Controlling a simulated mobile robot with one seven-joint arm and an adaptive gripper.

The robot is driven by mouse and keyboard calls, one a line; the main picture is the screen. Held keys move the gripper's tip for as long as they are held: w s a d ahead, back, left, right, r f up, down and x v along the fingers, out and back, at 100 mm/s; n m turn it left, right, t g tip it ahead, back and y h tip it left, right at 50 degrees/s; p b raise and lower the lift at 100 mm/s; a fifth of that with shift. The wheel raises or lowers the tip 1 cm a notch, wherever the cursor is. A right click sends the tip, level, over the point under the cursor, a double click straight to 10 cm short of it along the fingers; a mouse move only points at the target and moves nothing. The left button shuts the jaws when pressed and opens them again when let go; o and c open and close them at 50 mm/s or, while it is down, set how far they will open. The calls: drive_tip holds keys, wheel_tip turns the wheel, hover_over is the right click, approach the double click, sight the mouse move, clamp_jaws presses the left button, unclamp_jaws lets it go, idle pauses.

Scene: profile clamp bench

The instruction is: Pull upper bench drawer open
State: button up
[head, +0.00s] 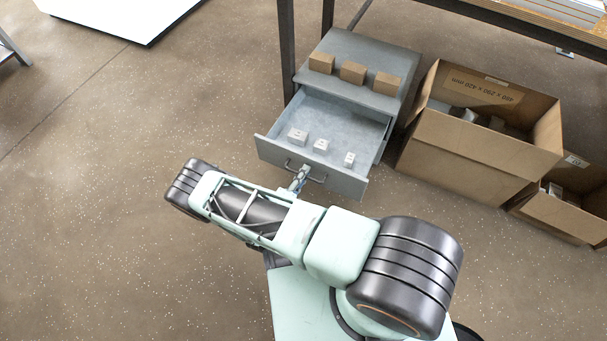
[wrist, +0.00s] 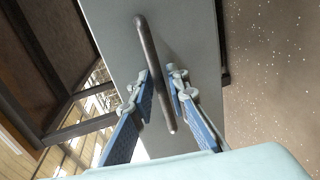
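The upper bench drawer (head: 350,120) is pulled well out of the grey cabinet (head: 344,50) under the bench. Three small pale blocks lie inside it. Its bar handle (head: 317,180) is on the front panel, and my gripper hides its middle. In the wrist view the dark handle (wrist: 148,45) runs at a slant across the grey drawer front (wrist: 195,40). My gripper (wrist: 159,72) has its blue-padded fingers on either side of the handle, with a gap showing between them, so it looks open around the bar. In the head view my gripper (head: 299,178) is at the drawer front.
Three brown blocks (head: 353,72) stand on the cabinet top. A large cardboard box (head: 465,155) stands close on the right, with a smaller box (head: 565,215) beyond it. A dark bench leg (head: 287,45) is at the cabinet's left. The floor (head: 120,230) to the left is clear.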

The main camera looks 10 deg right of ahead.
drive_tip(key=shift+r, duration=0.55)
drive_tip(key=o, duration=1.5)
wheel_tip(320, 180, up, 9)
drive_tip(key=shift+w+r, duration=0.1)
drive_tip(key=c, duration=1.5)
